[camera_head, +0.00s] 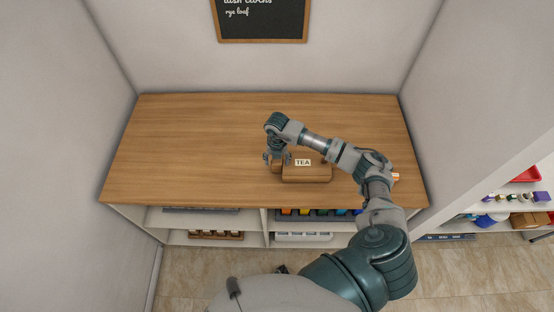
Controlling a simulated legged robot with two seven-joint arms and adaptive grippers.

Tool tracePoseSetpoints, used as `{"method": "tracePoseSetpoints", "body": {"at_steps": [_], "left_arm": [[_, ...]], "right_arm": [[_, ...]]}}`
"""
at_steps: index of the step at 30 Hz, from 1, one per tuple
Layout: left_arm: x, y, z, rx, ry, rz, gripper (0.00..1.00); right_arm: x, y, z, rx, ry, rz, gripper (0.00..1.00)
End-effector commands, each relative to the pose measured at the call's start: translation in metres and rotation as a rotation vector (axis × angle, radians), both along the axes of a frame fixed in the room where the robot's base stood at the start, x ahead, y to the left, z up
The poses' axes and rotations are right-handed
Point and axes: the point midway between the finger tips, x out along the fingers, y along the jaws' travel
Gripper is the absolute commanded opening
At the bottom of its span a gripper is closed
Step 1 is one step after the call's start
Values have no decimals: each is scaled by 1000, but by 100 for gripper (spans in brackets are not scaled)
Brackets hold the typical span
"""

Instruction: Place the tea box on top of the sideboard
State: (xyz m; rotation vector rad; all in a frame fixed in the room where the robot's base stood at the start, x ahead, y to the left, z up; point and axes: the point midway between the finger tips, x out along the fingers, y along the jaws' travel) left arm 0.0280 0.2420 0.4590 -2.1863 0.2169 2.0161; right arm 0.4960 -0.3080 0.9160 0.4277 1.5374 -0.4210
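The tea box (315,173) is a brown, wood-coloured box with a white TEA label. It rests on the wooden top of the sideboard (190,140), near the front edge and right of the middle. My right gripper (277,160) points down at the box's left end, its fingers spread apart. One finger overlaps the box's left edge in the picture; whether it touches cannot be told. My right forearm passes above and behind the box. My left gripper is not in view.
The sideboard's left half is bare. Its open shelves below hold trays and several coloured items (305,212). A small orange-and-white item (395,176) shows beside my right arm. Walls close in on both sides, and a white shelf unit (490,205) stands at right.

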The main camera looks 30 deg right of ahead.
Motion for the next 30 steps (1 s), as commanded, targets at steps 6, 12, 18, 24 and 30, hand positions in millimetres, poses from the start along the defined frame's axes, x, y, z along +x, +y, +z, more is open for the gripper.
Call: {"method": "tracePoseSetpoints", "body": {"at_steps": [6,12,18,24,30], "left_arm": [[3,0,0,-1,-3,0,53],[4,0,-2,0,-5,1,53],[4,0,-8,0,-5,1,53],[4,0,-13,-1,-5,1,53],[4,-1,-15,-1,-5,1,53]], "right_arm": [[0,1,1,-1,-1,1,72],[1,0,12,3,-4,2,72],[2,-1,53,1,-6,2,72],[2,-1,95,1,-5,1,72],[1,0,118,0,-1,1,72]]}}
